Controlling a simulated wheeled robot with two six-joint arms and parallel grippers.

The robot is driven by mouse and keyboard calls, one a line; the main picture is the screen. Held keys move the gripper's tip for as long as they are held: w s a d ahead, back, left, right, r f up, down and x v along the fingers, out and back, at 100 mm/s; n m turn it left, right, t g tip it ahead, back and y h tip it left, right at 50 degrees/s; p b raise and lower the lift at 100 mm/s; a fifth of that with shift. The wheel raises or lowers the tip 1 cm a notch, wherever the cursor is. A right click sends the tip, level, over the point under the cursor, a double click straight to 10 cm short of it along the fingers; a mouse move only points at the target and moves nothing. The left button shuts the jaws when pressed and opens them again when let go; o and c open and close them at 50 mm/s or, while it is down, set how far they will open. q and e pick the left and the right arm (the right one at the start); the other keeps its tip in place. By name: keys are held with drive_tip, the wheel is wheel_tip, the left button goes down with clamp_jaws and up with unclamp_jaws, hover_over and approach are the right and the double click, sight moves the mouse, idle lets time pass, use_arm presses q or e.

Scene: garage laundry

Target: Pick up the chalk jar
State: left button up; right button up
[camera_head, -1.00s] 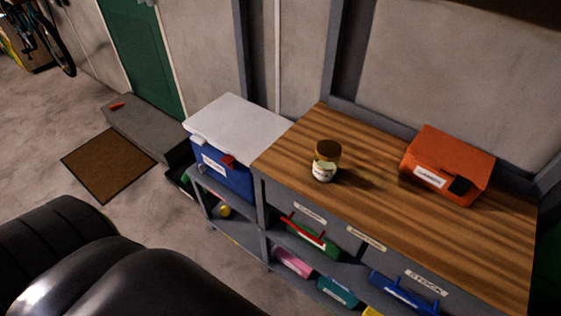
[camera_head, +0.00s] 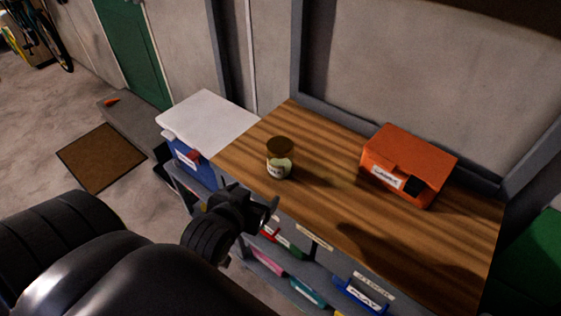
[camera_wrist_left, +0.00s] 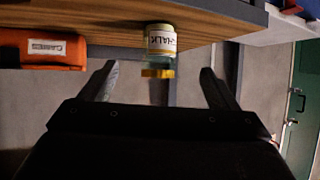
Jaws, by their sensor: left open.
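The chalk jar (camera_head: 279,159) stands upright on the wooden top of the workbench (camera_head: 330,205), near its left end. It is a small glass jar with a gold-brown lid and a pale label. In the left wrist view the jar (camera_wrist_left: 160,50) appears upside down, its label reading "CHALK", framed between my fingers. My left gripper (camera_head: 263,203) is open and empty, at the bench's front edge, in front of and below the jar in the picture. It is apart from the jar. My right gripper is not in view.
An orange box (camera_head: 408,160) with a label stands on the bench to the right. A blue bin with a white lid (camera_head: 207,122) sits left of the bench. Shelves below hold several coloured boxes. The bench top between jar and orange box is clear.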

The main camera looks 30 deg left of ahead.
use_arm(q)
wheel_tip(320, 180, up, 2)
drive_tip(key=w+t, duration=0.1)
drive_tip(key=b, duration=0.3)
approach(276, 159)
drive_tip(key=shift+t, duration=0.3)
drive_tip(key=x, duration=0.8)
drive_tip(key=shift+d+f+p, duration=0.1)
drive_tip(key=shift+d+p, duration=0.05)
drive_tip(key=shift+p, duration=0.2)
drive_tip(key=shift+n, duration=0.3)
drive_tip(key=shift+a+p+x, duration=0.1)
drive_tip(key=shift+p+x, duration=0.15)
drive_tip(key=shift+x, duration=0.85)
drive_tip(key=shift+a+p+x, duration=0.15)
drive_tip(key=shift+p+x, duration=0.1)
drive_tip(key=shift+x, duration=0.8)
drive_tip(key=shift+w+a+f, duration=0.15)
drive_tip(key=shift+w+f, duration=0.25)
drive_tip(key=shift+w, duration=0.05)
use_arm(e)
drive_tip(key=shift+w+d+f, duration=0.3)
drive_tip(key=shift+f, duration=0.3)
use_arm(q)
drive_tip(key=c, duration=1.2)
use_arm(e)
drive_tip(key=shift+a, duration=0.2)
